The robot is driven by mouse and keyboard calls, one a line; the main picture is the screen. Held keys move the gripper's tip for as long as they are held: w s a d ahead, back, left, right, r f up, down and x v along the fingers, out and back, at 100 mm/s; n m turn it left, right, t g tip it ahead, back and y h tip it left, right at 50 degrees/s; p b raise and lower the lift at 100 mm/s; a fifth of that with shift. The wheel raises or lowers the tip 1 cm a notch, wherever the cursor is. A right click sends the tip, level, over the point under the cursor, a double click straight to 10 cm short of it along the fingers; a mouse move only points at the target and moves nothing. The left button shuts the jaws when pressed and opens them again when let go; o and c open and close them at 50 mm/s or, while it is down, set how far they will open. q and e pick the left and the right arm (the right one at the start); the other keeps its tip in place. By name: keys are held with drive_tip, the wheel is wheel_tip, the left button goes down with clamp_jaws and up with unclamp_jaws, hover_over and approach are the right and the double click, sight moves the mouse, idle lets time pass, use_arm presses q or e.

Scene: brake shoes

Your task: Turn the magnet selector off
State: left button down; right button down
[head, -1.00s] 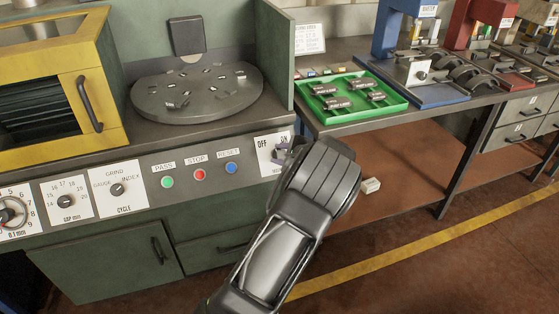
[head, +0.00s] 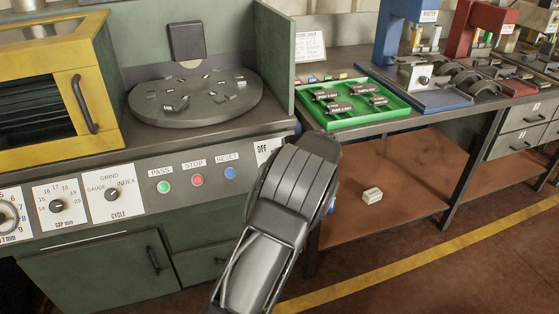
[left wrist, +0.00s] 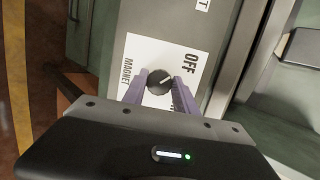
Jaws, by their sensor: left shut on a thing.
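The magnet selector is a dark round knob (left wrist: 159,83) on a white plate (left wrist: 133,52) lettered OFF and MAGNET, seen in the left wrist view. A pale line on the knob slants toward the upper right, roughly toward the OFF word. My left gripper (left wrist: 158,80) is shut on the knob, with one purple finger on each side. The right finger covers the lettering beside OFF. In the head view my left wrist hides the knob and most of the plate; only OFF (head: 262,149) shows. My right gripper is in neither view.
Green, red and blue buttons (head: 197,180) sit left of the selector on the same panel. A round table (head: 195,112) with small parts is above. A green tray (head: 352,119) of parts is on the bench to the right. A white block (head: 372,195) lies on the lower shelf.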

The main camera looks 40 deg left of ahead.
use_arm(q)
drive_tip(key=shift+f, duration=0.1)
drive_tip(key=c, duration=1)
unclamp_jaws()
drive_tip(key=v, duration=0.8)
drive_tip(key=shift+w, duration=0.1)
